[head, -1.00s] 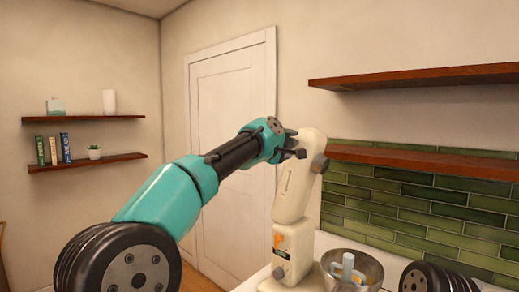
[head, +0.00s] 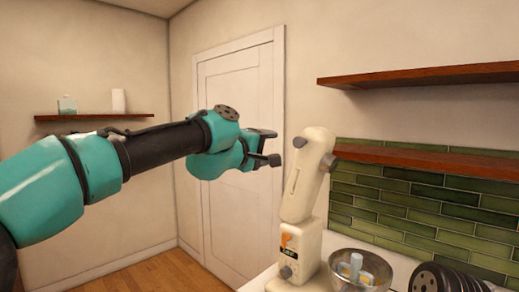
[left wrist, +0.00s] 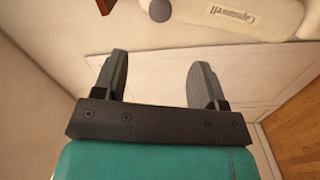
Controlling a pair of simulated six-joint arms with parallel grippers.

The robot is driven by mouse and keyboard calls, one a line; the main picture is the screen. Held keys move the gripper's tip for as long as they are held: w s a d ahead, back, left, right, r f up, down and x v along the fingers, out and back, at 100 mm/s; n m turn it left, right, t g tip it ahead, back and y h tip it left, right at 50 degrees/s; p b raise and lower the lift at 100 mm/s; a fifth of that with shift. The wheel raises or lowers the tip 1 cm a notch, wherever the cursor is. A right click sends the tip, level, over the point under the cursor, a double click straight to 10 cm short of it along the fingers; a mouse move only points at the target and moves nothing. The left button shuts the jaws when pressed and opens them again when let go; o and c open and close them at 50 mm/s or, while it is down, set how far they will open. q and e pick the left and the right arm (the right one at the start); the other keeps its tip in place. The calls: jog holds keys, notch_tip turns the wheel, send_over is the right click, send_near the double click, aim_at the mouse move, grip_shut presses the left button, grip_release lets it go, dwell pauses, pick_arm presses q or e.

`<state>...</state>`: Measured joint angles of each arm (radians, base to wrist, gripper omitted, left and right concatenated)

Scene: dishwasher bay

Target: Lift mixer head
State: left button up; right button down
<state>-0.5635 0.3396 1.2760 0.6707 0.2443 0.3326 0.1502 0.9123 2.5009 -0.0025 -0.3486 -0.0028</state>
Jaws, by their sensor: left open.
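The cream stand mixer (head: 301,240) stands on the counter with its head (head: 309,170) tilted steeply up and a grey knob near its top. My right gripper is not in view.
A white counter (head: 330,287) carries the mixer. Two wooden shelves (head: 430,74) hang on the right wall above green tiles. A white door (head: 240,170) stands behind my left arm.

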pick_arm(q)
jog(key=shift+v, duration=1.2)
